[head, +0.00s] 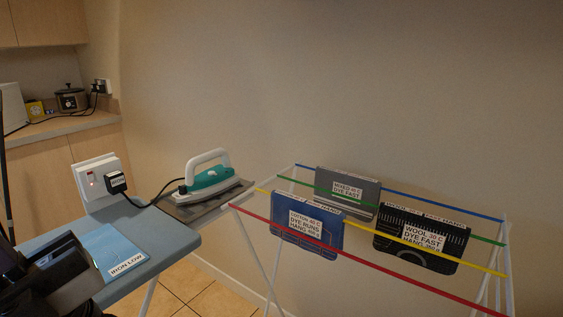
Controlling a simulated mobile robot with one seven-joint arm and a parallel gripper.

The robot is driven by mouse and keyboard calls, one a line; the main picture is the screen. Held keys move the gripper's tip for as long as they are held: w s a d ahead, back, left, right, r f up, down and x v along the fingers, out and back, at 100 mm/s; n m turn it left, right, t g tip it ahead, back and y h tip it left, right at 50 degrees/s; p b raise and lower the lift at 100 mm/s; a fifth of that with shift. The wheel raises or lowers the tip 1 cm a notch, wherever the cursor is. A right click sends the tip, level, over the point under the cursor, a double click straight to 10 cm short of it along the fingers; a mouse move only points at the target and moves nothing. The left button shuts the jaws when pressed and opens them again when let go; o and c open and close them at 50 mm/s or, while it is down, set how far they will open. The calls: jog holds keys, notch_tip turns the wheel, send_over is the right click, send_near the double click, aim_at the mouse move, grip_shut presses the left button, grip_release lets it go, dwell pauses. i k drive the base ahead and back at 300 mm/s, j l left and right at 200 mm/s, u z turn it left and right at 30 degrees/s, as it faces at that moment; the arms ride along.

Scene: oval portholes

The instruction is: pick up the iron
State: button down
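The iron (209,182) is teal and white with a white loop handle, in the head view left of centre. It rests flat on a grey plate (213,205) at the far end of the blue ironing board (185,239). A black cord runs from its back to a black plug at a white wall socket (97,184). Dark parts of my arm show at the lower left, apart from the iron. I cannot make out my gripper's fingertips among them.
A blue sheet labelled "IRON LOW" (111,252) lies on the board. A drying rack (364,250) with coloured rails and hung labelled cloths stands right of the iron. A counter (65,124) with a cooker (71,98) is at the back left. Space above the iron is clear.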

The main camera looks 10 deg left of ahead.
aim_at(202, 186)
jog(key=u, duration=1.05)
